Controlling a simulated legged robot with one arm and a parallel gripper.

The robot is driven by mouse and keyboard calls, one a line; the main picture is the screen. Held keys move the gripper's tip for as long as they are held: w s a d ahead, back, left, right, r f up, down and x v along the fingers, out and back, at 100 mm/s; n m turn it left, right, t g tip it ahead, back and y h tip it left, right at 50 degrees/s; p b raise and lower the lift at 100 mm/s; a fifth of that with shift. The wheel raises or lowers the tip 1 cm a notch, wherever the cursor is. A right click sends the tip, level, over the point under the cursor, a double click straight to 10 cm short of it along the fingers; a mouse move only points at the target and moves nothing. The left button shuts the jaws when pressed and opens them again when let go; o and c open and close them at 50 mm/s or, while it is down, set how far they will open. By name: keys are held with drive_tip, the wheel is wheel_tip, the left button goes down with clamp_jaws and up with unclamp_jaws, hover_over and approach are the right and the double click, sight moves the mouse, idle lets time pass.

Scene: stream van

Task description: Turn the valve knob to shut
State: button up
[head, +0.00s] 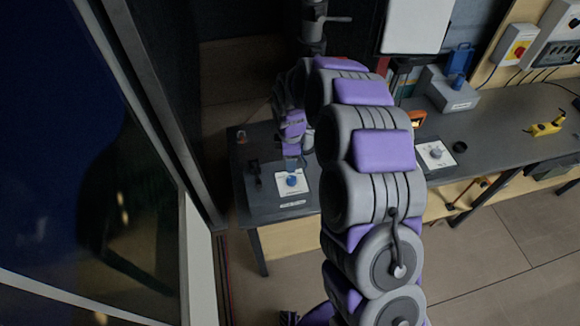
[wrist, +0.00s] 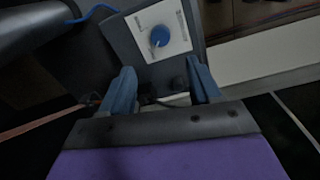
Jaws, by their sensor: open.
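A blue valve knob (head: 291,181) sits on a white plate (head: 282,188) on the dark bench top at the left end of the bench. In the wrist view the blue knob (wrist: 160,36) stands on its white plate (wrist: 178,21), beyond my fingertips and between their lines. My gripper (wrist: 162,78) is open and empty, its two blue fingers spread apart. In the head view my gripper (head: 291,160) hangs just above and behind the knob, its fingers hard to make out. Markings on the plate are too small to read.
Another white plate with a knob (head: 436,153) lies on the bench to the right, past my arm. A grey box with a blue knob (head: 455,90), a yellow object (head: 548,127) and wall switch boxes (head: 518,45) are further right. A glass door frame (head: 150,90) stands left.

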wheel_tip(320, 180, up, 6)
drive_tip(key=shift+s, duration=0.1)
idle(0.6)
drive_tip(key=s+d+r+m+b, duration=0.1)
drive_tip(key=s+d+r+m, duration=0.2)
drive_tip(key=s, duration=0.3)
drive_tip(key=s+d+r+m+g, duration=0.1)
drive_tip(key=s+d+r+m, duration=0.25)
drive_tip(key=s, duration=0.25)
drive_tip(key=s+d+r+m+b, duration=0.1)
drive_tip(key=s+d+r+m, duration=0.1)
drive_tip(key=s+d+r, duration=0.3)
drive_tip(key=s+d+f+m+b, duration=0.1)
drive_tip(key=s+m, duration=0.4)
drive_tip(key=s, duration=0.6)
drive_tip(key=s+d+f+m+g+b, duration=0.1)
drive_tip(key=s+d+m, duration=0.3)
drive_tip(key=s, duration=0.7)
drive_tip(key=shift+s+d+f+m, duration=0.15)
drive_tip(key=shift+d+m, duration=0.05)
drive_tip(key=shift+m, duration=0.65)
